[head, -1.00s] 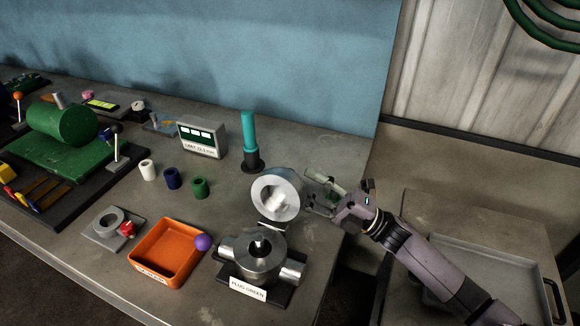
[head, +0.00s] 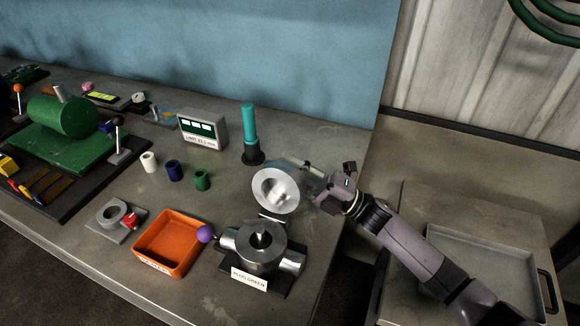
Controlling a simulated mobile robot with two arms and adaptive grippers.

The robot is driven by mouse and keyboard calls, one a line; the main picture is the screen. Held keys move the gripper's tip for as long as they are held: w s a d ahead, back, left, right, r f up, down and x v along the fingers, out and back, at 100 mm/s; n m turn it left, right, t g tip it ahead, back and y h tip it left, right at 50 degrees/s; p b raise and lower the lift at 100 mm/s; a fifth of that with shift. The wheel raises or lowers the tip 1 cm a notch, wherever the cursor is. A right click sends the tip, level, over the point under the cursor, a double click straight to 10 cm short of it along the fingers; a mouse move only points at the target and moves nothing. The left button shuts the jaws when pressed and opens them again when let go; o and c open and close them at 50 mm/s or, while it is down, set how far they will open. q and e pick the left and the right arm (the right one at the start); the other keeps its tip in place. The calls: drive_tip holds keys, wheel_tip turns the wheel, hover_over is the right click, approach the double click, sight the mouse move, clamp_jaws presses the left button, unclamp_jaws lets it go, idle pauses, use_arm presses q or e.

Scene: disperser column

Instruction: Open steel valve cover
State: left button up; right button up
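The steel valve (head: 262,248) stands at the front right of the bench on a dark base with a white label. Its round bore and central stem are exposed. The round steel cover (head: 276,190) is tipped up on its hinge at the back of the valve, its shiny hollow inner face turned to me. My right gripper (head: 308,176) is just behind and right of the raised cover. Its fingers look apart, with the lower one partly hidden by the cover; I cannot tell whether it touches. My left gripper is not in view.
An orange tray (head: 168,246) and purple ball (head: 206,234) are left of the valve. A teal cylinder (head: 250,125) in a black holder and a grey display box (head: 203,130) stand behind. The bench's right edge is close to my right arm. A metal tray (head: 485,262) is further right.

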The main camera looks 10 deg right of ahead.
clamp_jaws()
idle(0.3)
